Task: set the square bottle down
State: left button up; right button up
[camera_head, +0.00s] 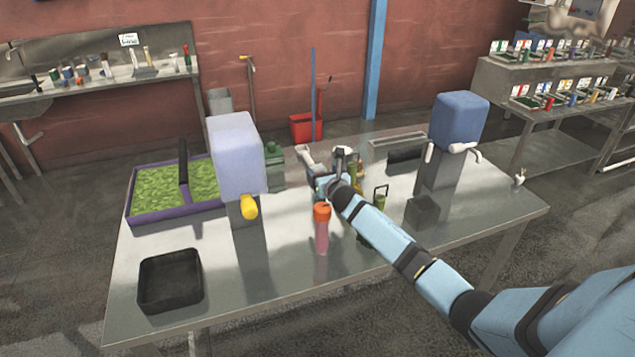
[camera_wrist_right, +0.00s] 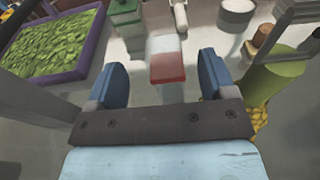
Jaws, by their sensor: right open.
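My right gripper (camera_head: 327,178) is low over the middle of the steel table. In the right wrist view its blue fingers (camera_wrist_right: 160,82) are spread. A small box-shaped thing, pale above with a red face (camera_wrist_right: 167,70), shows between and beyond them, with a gap on each side. I take it for the square bottle; in the head view the gripper seems to hide it. A green square container (camera_head: 273,165) stands left of the gripper and also shows in the wrist view (camera_wrist_right: 125,15). My left gripper is not in view.
On the table (camera_head: 290,285) stand a pink bottle with orange cap (camera_head: 321,235) in front of the gripper, a pale machine (camera_head: 236,155), a blue-topped machine (camera_head: 459,120), a black tray (camera_head: 170,282) and a purple tray of green leaves (camera_head: 133,212). The table's front middle is clear.

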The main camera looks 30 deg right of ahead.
aim_at(321, 171)
jog(key=x, duration=0.3)
jog(key=shift+w+d+f, duration=0.2)
jog(key=shift+w+d, duration=0.1)
jog(key=shift+d, duration=0.05)
jog(key=shift+w, duration=0.65)
jog(key=shift+f, duration=0.1)
jog(key=shift+c, duration=0.2)
